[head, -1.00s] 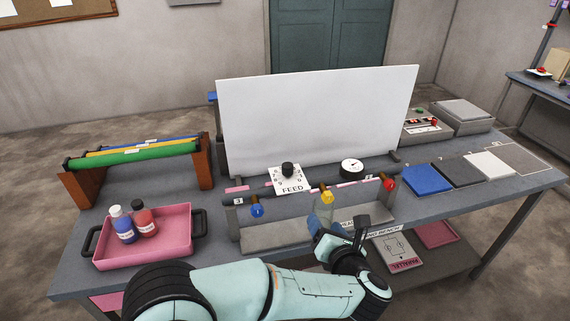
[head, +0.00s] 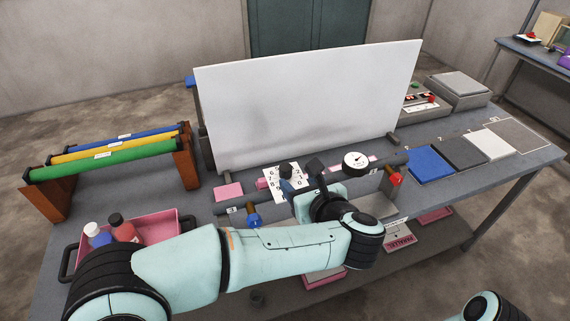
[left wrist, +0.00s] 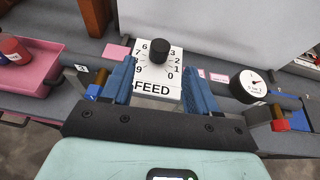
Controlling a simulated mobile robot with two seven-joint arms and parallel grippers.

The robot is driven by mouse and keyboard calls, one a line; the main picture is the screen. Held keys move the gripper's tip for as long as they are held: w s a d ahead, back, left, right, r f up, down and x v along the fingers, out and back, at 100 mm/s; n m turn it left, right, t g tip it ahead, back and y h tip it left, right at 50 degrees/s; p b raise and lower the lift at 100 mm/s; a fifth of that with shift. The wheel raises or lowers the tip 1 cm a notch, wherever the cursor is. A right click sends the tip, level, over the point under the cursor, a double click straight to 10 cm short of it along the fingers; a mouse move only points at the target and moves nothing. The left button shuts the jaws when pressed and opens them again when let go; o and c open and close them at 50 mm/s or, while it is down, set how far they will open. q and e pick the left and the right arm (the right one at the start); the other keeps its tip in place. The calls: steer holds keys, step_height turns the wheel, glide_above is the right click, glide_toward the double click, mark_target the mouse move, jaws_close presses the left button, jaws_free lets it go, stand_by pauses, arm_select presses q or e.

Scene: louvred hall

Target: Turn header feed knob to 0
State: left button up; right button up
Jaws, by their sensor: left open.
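The feed knob (left wrist: 158,49) is a black round knob on a white plate (left wrist: 168,84) marked FEED, with digits around it; 0 is at the lower right of the dial. I cannot make out where its pointer stands. In the head view the plate (head: 270,184) is partly hidden by my left gripper (head: 301,176). In the left wrist view my left gripper (left wrist: 159,88) is open, its blue-padded fingers apart on either side of the plate's lower part, with the knob ahead between them, seemingly not touched. My right gripper is out of view.
A dark header pipe carries a round gauge (head: 356,160), a blue valve (head: 253,220) and a red valve (head: 395,178). A white panel (head: 310,105) stands behind. A pink tray with bottles (head: 160,229) is at left. Coloured mats lie at right.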

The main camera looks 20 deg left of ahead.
mark_target(286, 168)
arm_select(q)
steer(key=p+x, duration=0.1)
steer(key=x, duration=0.7)
steer(key=shift+w+p, duration=0.15)
steer(key=shift+p, duration=0.15)
steer(key=shift+w+a+f, duration=0.3)
steer(key=shift+w+a, duration=0.1)
steer(key=shift+w, duration=0.05)
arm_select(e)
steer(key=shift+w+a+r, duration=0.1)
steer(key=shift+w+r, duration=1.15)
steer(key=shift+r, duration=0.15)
